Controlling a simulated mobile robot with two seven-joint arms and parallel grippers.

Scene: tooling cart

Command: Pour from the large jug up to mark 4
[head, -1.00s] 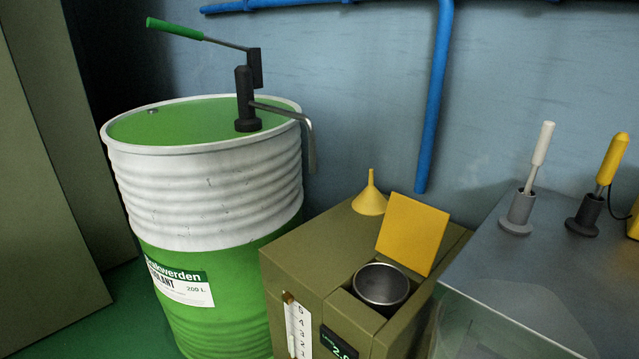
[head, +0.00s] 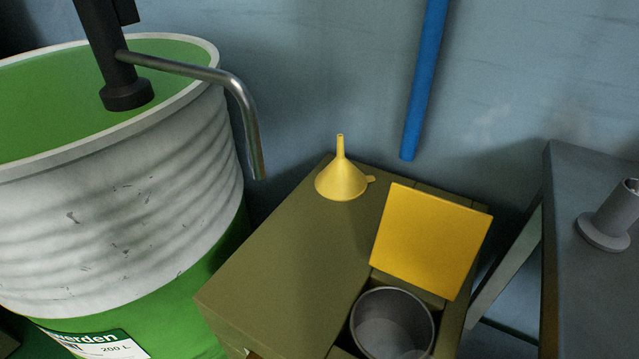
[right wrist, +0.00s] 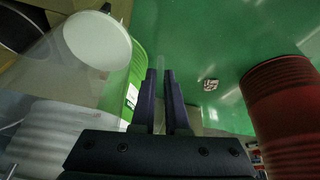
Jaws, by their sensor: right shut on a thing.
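The olive box (head: 280,240) has a raised yellow lid (head: 432,240) and a round grey metal opening (head: 392,325). Its numbered gauge is outside the head view. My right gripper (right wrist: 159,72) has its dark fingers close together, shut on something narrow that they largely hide. Beside them on the left, a see-through vessel with a pale round face (right wrist: 97,40) shows; it looks like the large jug, held by my right gripper. Its liquid level cannot be read. Neither gripper shows in the head view, and my left gripper is not in view.
A yellow funnel (head: 342,182) stands on the box. The green and white drum (head: 130,215) is at the left, its metal spout (head: 245,110) reaching towards the box. A grey cart top (head: 575,185) is at the right. A red ribbed container (right wrist: 283,105) shows in the right wrist view.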

